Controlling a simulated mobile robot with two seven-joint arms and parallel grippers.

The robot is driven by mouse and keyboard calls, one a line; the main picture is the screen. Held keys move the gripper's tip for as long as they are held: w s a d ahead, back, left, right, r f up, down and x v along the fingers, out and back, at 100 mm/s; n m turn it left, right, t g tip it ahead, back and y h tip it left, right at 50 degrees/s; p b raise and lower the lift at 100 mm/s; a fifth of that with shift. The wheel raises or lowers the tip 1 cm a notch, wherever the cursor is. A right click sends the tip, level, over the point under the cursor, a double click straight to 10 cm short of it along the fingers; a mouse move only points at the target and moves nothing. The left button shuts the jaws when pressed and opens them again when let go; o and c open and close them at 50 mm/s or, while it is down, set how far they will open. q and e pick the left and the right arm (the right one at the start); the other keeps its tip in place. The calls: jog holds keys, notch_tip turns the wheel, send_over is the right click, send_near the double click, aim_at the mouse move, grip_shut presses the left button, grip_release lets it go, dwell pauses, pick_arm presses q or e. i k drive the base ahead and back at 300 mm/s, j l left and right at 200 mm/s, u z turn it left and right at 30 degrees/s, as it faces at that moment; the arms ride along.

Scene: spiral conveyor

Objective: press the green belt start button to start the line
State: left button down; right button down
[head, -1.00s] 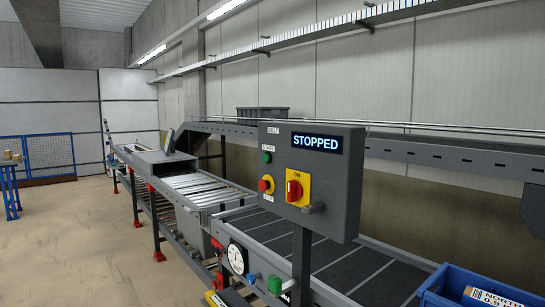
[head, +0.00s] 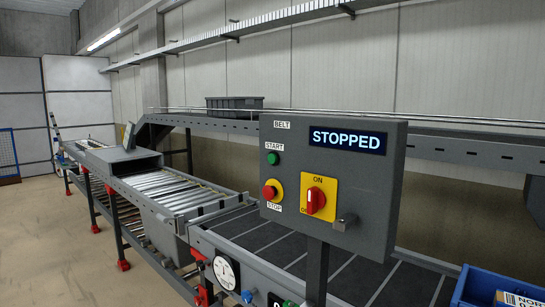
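The green start button (head: 272,158) sits on the left side of a grey control box (head: 378,200), under a START label. Below it is a red stop button (head: 269,192) on a yellow plate. A red rotary switch (head: 316,201) on a yellow plate has its handle upright, toward ON. The display (head: 347,140) reads STOPPED in blue-white letters. The box stands on a dark post in front of the belt. Neither of my grippers shows in the head view.
The dark belt (head: 345,268) runs behind the box and joins a roller conveyor (head: 170,188) at left. A blue crate (head: 477,287) is at lower right. A round gauge (head: 226,272) is on the belt's near side. Open floor (head: 50,245) lies at left.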

aim_at(271, 158)
jog(key=i+j+z, duration=0.15)
jog(key=j, duration=0.3)
jog(key=i+j+z, duration=0.15)
jog(key=j, duration=0.25)
jog(key=i+j+z, duration=0.15)
jog(key=j, duration=0.35)
jog(key=i+j+z, duration=0.2)
jog(key=j, duration=1)
jog(key=z, duration=0.05)
